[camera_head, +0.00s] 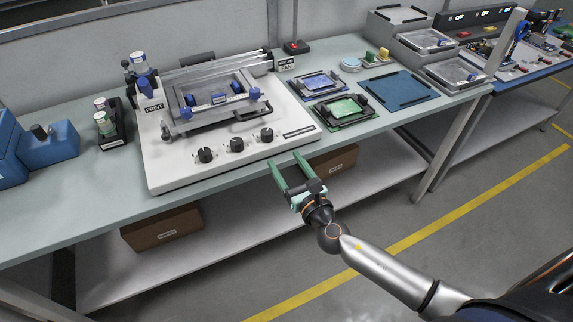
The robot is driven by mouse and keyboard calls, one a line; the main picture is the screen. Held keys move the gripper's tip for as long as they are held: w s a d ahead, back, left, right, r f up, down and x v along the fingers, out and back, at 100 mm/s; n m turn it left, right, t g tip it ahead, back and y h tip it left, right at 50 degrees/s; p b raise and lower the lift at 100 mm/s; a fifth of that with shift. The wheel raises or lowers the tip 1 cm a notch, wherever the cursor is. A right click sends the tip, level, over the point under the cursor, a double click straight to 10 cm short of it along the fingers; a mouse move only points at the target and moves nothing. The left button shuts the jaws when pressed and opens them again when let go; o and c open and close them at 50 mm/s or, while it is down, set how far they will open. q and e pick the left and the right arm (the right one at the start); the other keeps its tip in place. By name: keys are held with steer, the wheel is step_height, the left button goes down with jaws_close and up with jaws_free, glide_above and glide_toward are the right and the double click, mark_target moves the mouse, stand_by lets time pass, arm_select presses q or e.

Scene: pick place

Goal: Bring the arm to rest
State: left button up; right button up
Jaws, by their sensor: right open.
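My right gripper (290,171) shows near the middle of the head view. Its two green fingers are apart, with nothing between them. It hangs in front of the workbench's front edge, just below the white printing machine (180,172). My right arm (390,272) reaches in from the lower right. My left gripper is not in view.
On the bench (75,205) stand a green board in a black holder (345,110), a blue board in a holder (318,83) and a blue mat (398,89). Grey trays (452,73) stand at the back right. Cardboard boxes (162,227) sit on the lower shelf. Floor at right is open.

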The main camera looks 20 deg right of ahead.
stand_by(0.3)
steer(key=s+a+f+m+g+p, duration=0.1)
steer(key=s+f+m+g, duration=0.2)
steer(key=s+f+m, duration=0.2)
steer(key=s+a+f+m+g+y+p, duration=0.1)
steer(key=s+f+m+g, duration=0.2)
steer(key=s+m, duration=0.8)
steer(key=s+a+f+m+g+p, duration=0.1)
steer(key=s+f+m, duration=0.6)
steer(key=m, duration=1.1)
steer(key=shift+s+a+m+g, duration=0.3)
steer(key=shift+s+g, duration=0.1)
steer(key=shift+g, duration=0.5)
